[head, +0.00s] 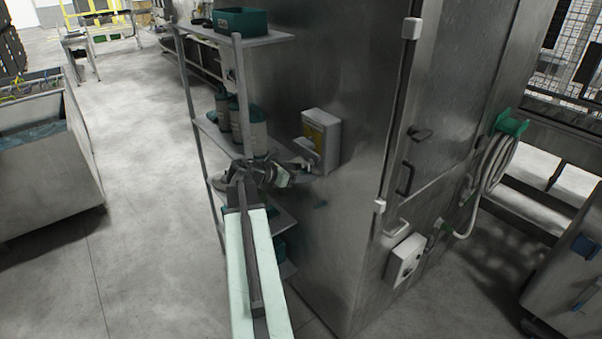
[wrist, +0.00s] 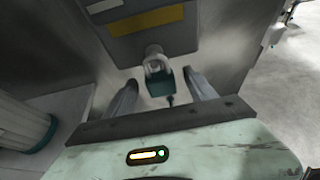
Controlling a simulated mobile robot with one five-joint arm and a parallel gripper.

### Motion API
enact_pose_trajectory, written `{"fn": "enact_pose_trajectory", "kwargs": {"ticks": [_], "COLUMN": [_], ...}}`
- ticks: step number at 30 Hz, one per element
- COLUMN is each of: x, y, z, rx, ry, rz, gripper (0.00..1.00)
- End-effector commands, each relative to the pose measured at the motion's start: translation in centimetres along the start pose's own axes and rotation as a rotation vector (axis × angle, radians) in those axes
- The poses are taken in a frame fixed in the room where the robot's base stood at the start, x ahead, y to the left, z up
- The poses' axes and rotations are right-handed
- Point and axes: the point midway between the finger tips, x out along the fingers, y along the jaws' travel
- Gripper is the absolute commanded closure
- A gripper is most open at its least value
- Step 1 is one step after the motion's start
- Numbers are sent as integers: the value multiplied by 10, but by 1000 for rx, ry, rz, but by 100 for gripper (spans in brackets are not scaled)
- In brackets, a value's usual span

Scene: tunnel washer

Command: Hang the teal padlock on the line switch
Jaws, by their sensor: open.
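The teal padlock (wrist: 160,86) shows in the wrist view with its grey shackle upward, just below the edge of a grey box with a yellow panel (wrist: 146,19). That box, apparently the line switch, is on the steel cabinet wall in the head view (head: 331,127). Whether the shackle passes through a part of it cannot be told. My gripper (wrist: 160,79) is open, with one finger on each side of the padlock and visible gaps between. In the head view my gripper (head: 287,174) is just below and left of the box; the padlock is not clear there.
A shelf rack (head: 190,100) with teal-topped canisters (head: 254,128) and a teal bin (head: 242,21) stands left of the cabinet. A hose (head: 490,165) hangs at right.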

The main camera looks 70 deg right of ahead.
Motion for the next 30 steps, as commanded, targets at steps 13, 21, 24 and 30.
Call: {"fn": "enact_pose_trajectory", "kwargs": {"ticks": [13, 21, 24, 30], "x": [-73, -76, -78, -149], "y": [0, 0, 2, 51], "z": [2, 0, -1, -36], "rx": [0, 0, -1, -55], "ry": [-1, -1, -1, 0], "rz": [2, 0, 3, 132], "gripper": [35, 35, 35, 35]}}
